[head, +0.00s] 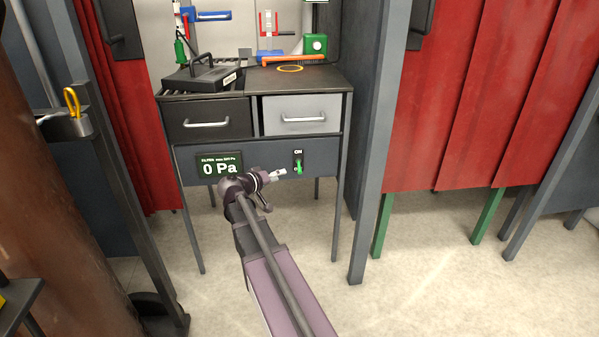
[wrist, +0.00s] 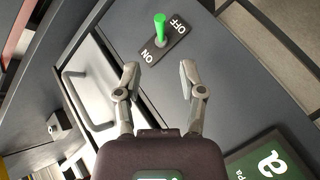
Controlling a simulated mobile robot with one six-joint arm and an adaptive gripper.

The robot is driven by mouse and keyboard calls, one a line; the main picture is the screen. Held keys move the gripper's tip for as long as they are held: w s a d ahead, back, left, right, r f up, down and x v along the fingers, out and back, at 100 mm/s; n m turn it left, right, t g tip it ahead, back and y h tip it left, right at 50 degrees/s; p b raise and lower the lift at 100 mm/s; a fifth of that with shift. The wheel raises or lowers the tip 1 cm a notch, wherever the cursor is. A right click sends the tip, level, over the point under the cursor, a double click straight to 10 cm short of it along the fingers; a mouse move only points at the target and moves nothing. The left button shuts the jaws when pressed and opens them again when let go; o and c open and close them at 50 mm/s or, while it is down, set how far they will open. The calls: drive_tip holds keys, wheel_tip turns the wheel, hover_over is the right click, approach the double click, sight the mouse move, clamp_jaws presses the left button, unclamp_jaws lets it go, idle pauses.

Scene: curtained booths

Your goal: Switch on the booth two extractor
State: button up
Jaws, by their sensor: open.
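The extractor switch is a black plate (head: 298,154) on the dark front panel below the drawers, with ON at its top. Its green lever (head: 299,167) points down, away from ON. In the wrist view the plate (wrist: 150,56) reads ON and OFF, and the green lever (wrist: 160,27) stands out from between the words. A display (head: 219,167) left of the switch reads 0 Pa. My gripper (head: 280,174) is just left of the switch. In the wrist view my gripper (wrist: 157,67) is open and empty, its fingers apart and short of the lever. No booth number is legible.
A black drawer (head: 208,119) and a grey drawer (head: 302,114) with protruding handles sit above the panel. Red curtains (head: 478,100) and grey posts (head: 376,150) flank the booth. Floor is clear right of the bench.

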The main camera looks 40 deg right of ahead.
sight(300, 168)
drive_tip(key=b+x, duration=0.2)
drive_tip(key=x, duration=0.9)
drive_tip(key=shift+d+b, duration=0.1)
drive_tip(key=shift+b, duration=0.2)
clamp_jaws()
